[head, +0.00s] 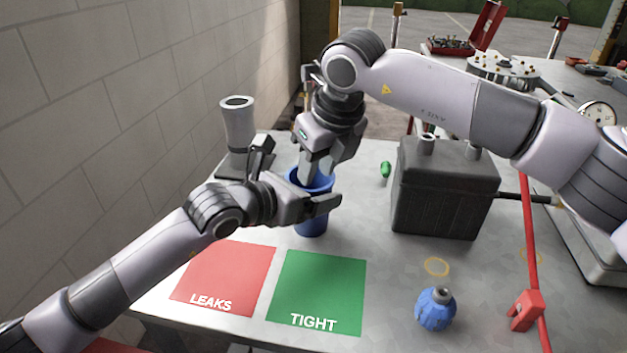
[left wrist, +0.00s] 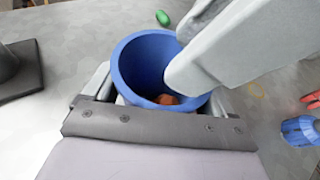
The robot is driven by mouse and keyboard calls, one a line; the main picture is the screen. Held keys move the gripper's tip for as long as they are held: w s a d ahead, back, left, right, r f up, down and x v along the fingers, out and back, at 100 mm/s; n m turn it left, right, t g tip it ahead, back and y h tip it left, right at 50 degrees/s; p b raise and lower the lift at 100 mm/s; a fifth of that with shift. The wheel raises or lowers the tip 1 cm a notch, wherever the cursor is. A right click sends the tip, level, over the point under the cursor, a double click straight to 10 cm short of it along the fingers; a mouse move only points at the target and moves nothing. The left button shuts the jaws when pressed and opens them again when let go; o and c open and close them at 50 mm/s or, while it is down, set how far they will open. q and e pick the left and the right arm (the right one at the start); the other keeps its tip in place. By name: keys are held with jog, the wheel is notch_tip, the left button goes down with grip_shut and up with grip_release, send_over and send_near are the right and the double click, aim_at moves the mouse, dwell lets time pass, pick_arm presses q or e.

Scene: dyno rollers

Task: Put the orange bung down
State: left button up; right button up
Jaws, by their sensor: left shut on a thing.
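The orange bung (left wrist: 166,99) shows as a small orange patch low inside the blue cup (left wrist: 130,65). It is hidden in the head view. The blue cup (head: 312,222) stands on the table behind the green TIGHT mat. My left gripper (head: 298,198) is shut on the blue cup, with a finger on either side in the left wrist view. My right gripper (head: 318,168) points down over the cup, and a grey finger (left wrist: 205,60) reaches in at its mouth. I cannot tell whether the right fingers touch the bung.
A red LEAKS mat (head: 226,278) and a green TIGHT mat (head: 318,285) lie in front. A grey stand (head: 238,130) is behind left. A dark box (head: 445,195), a blue flask (head: 435,312) and a red clamp (head: 525,310) are right. A green item (head: 386,169) lies behind.

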jog(key=v, duration=0.8)
pick_arm(q)
jog(key=o, duration=0.8)
jog(key=shift+o, duration=0.2)
jog(key=shift+s, duration=0.1)
